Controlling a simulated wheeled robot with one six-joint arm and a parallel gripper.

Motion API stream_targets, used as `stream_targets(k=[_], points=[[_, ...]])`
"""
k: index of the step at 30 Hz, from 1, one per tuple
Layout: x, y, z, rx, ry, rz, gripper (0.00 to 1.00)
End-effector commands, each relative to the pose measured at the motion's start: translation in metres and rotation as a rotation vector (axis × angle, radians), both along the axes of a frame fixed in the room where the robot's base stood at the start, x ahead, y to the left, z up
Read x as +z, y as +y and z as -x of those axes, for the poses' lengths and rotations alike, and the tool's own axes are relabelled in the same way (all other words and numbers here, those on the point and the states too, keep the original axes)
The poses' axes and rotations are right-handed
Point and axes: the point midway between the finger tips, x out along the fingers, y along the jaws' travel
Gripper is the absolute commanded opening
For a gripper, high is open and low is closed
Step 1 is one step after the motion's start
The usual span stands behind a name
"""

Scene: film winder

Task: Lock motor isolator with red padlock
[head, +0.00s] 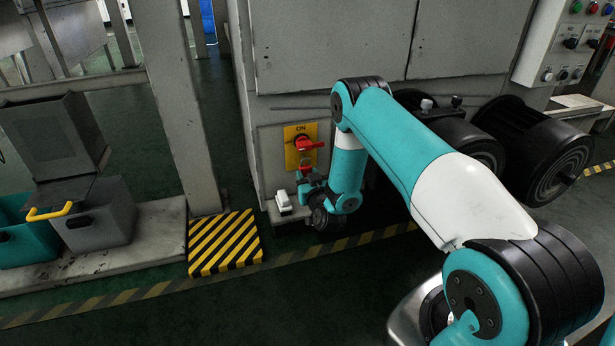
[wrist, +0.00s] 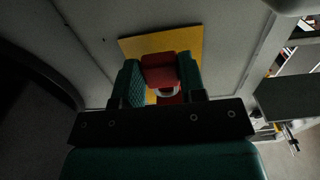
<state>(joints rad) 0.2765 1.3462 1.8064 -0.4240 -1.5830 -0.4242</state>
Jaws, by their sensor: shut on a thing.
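The motor isolator is a yellow plate (head: 291,155) marked ON, with a red handle (head: 309,144), on the grey cabinet's front. My gripper (head: 305,176) is just below the handle, close to the plate. In the wrist view my gripper (wrist: 160,82) is shut on a red block, which looks like the red padlock (wrist: 158,67). A pale curved part, perhaps its shackle, and more red show just below the block. The yellow plate (wrist: 190,38) is right behind the fingers. Whether the padlock touches the isolator cannot be told.
A small white box (head: 283,202) stands at the cabinet's foot, left of my gripper. Black rollers (head: 535,150) jut out at the right. A grey post (head: 178,110) and a yellow-black striped block (head: 225,243) stand at the left. The floor in front is clear.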

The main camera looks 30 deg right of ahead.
Motion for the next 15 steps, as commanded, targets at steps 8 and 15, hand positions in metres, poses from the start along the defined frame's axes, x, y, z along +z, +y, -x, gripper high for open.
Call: stream_targets(k=[8, 15], points=[[0.0002, 0.0004, 0.0008, 0.0, 0.0, 0.0, 0.13], [0.0007, 0.0027, 0.0084, 0.0, -0.001, -0.001, 0.13]])
